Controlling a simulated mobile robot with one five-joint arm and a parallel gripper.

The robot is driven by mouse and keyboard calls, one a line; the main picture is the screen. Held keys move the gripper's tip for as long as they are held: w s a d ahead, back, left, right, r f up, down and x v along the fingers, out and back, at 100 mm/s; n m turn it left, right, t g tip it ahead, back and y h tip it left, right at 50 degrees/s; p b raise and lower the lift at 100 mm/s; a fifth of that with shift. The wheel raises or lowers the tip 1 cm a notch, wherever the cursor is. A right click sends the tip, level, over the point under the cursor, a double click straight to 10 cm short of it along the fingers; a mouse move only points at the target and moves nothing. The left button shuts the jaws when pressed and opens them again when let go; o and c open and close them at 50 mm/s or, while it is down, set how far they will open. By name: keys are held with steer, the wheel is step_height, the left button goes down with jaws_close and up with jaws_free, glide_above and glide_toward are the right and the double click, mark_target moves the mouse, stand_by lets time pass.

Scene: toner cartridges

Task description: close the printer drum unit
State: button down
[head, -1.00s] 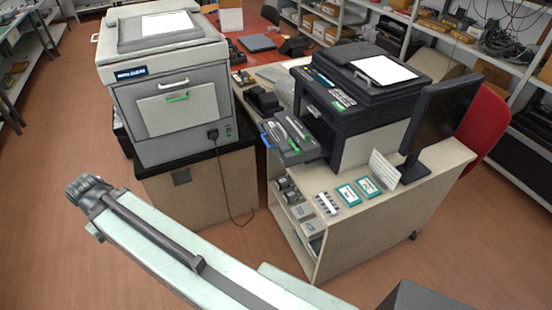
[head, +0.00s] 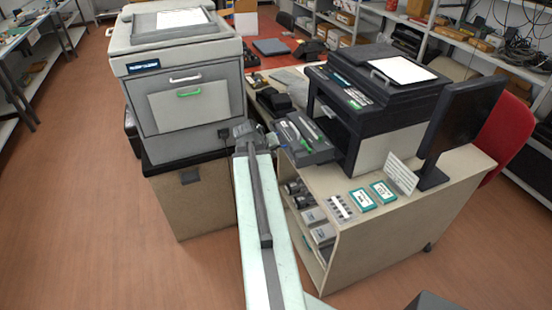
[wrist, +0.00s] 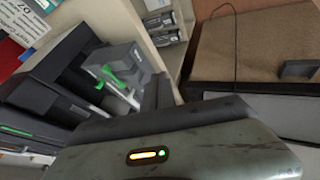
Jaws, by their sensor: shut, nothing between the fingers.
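The printer drum unit (head: 302,138) is a dark grey tray with green parts, pulled out from the front of the black printer (head: 375,95). It also shows in the wrist view (wrist: 118,72), sticking out of the printer's dark opening. My gripper (head: 242,129) is at the far end of my arm, left of the drum unit's outer end. Its dark fingers (wrist: 158,92) show in the wrist view close together and empty, near the tray's outer end. I cannot tell whether they touch it.
A large grey copier (head: 185,95) stands on a brown cabinet to the left. The printer's table (head: 400,225) holds teal boxes (head: 373,196), a sign and a monitor (head: 460,125). Shelves below the tray hold cartridges. Open floor lies at the front left.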

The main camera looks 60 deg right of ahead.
steer(key=s+d+f+b, duration=0.2)
steer(key=d+f+b, duration=0.3)
steer(key=d+f, duration=0.1)
steer(key=shift+d+f, duration=0.15)
steer(key=shift+d, duration=0.75)
